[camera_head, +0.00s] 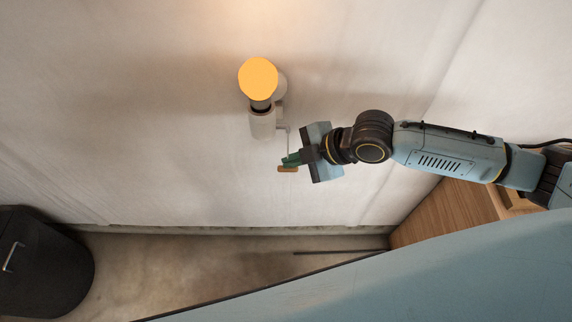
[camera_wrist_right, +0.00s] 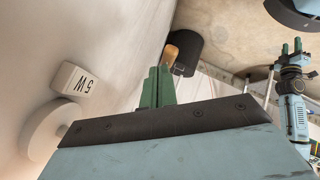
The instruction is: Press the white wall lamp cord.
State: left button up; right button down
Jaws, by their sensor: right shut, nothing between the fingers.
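The white wall lamp (camera_head: 262,124) is on the wall, with a yellow bulb (camera_head: 258,78) that looks lit. A thin cord (camera_head: 289,140) hangs from its right side to a brown pull (camera_head: 287,169). My right gripper (camera_head: 291,159) is shut and empty, its green fingertips right by the pull; I cannot tell if they touch. In the right wrist view, the pull (camera_wrist_right: 172,53) shows just beyond the shut fingers, and the lamp's white block (camera_wrist_right: 74,79) marked "5 W" is at the left. My left gripper (camera_wrist_right: 291,47) shows small there, its fingers apart.
A black bin (camera_head: 42,260) stands on the floor at the lower left. A wooden cabinet (camera_head: 445,212) is at the right under my right arm. A light blue surface (camera_head: 430,280) crosses the lower right. The wall around the lamp is clear.

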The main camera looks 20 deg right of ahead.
jog(key=shift+f+b, duration=0.35)
jog(key=shift+f, duration=0.45)
dwell(0.5)
jog(key=shift+r+p, duration=1.55)
jog(key=shift+p, duration=0.35)
notch_tip(320, 180, up, 6)
jog(key=p, duration=0.6)
